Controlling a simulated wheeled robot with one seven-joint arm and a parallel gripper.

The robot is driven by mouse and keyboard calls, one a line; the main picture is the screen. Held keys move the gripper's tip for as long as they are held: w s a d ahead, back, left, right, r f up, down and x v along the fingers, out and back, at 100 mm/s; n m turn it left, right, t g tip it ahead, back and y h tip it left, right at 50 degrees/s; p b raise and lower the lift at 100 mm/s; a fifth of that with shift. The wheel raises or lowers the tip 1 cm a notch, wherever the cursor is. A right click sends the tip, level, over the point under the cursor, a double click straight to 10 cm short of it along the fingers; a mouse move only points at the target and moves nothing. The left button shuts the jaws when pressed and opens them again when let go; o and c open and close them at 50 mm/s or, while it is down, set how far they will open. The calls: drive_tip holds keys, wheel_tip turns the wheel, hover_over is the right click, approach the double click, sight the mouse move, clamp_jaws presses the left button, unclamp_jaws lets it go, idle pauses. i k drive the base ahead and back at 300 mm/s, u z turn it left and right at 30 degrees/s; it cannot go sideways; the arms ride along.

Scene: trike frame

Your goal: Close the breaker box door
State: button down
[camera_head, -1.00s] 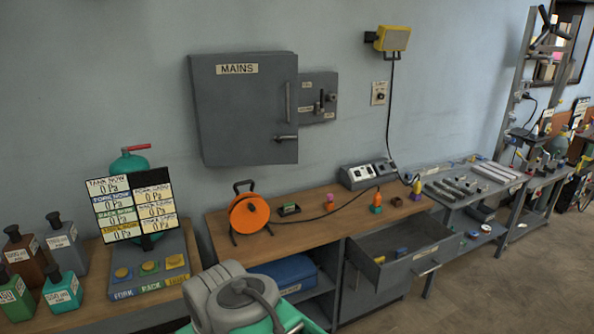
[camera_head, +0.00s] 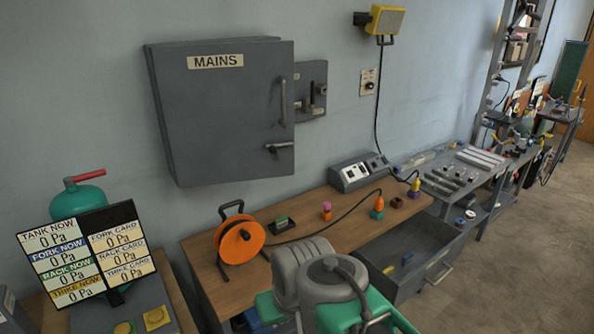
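The grey breaker box (camera_head: 222,115) hangs on the wall at upper left of centre. Its door carries a MAINS label (camera_head: 215,61), a vertical bar handle (camera_head: 283,102) near the right edge and a dark lever (camera_head: 277,147) at lower right. The door covers the front of the box, and no inside shows. I cannot tell whether a small gap is left at its edge. My gripper is not in view; only grey and green parts of my arm show at the bottom, in front of the workbench.
A workbench (camera_head: 180,240) stands below the box with an orange cable reel (camera_head: 239,243) and a grey switch unit (camera_head: 357,171). An open drawer (camera_head: 415,245) juts out on the right. A gauge board (camera_head: 85,255) stands at left. Floor is clear at lower right.

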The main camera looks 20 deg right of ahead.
sight(222, 103)
drive_tip(key=u, duration=0.25)
drive_tip(key=i, duration=0.95)
drive_tip(key=u, duration=0.55)
